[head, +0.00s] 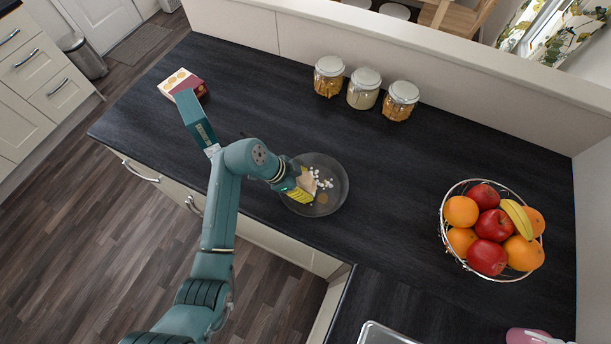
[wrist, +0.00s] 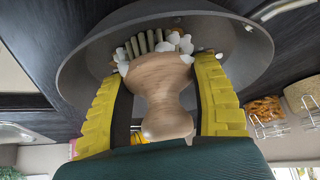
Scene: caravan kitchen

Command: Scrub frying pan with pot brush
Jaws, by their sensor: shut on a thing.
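The dark grey frying pan (head: 338,190) lies on the black worktop, left of the middle in the head view. White bits and a brown patch lie on its floor. The pan (wrist: 85,62) also fills the top of the wrist view. My gripper (head: 301,187) is over the left part of the pan. In the wrist view its yellow fingers are shut on the wooden pot brush (wrist: 163,85). The brush's bristles (wrist: 146,43) point into the pan among the white bits. I cannot tell whether they touch the pan floor.
Three glass jars (head: 363,89) stand along the back wall. A wire basket of fruit (head: 492,228) is at the right. A red and cream box (head: 183,84) lies at the far left. A metal sink edge (head: 385,334) shows at the bottom. The worktop between pan and basket is clear.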

